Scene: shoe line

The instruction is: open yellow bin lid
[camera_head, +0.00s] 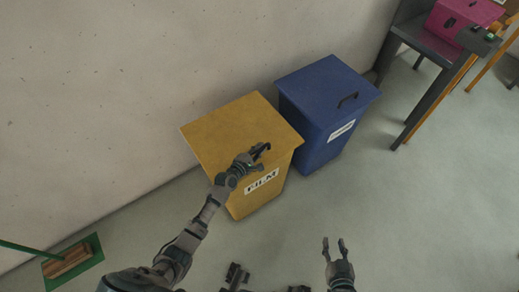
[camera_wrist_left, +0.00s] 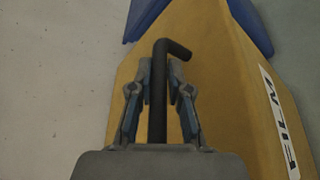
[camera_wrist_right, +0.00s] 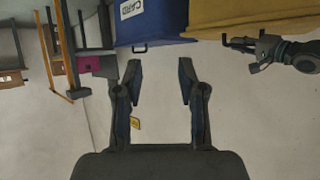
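The yellow bin (camera_head: 275,190) with a FILM label stands against the wall. Its lid (camera_head: 230,123) lies flat on top and looks closed. The lid's black handle (camera_wrist_left: 158,85) shows in the left wrist view, between the fingers of my left gripper (camera_wrist_left: 160,72). These fingers are drawn in close on both sides of the handle and seem to grip it. In the head view my left gripper (camera_head: 262,153) is at the lid's front edge and hides most of the handle. My right gripper (camera_head: 334,243) is open and empty above the floor, in front of the bins.
A blue bin (camera_head: 310,110) with its lid shut and a black handle stands close beside the yellow one on the right. A dark table (camera_head: 420,40) with a pink box (camera_head: 462,18) is at upper right. A green mat (camera_head: 85,262) lies at lower left. The floor in front is clear.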

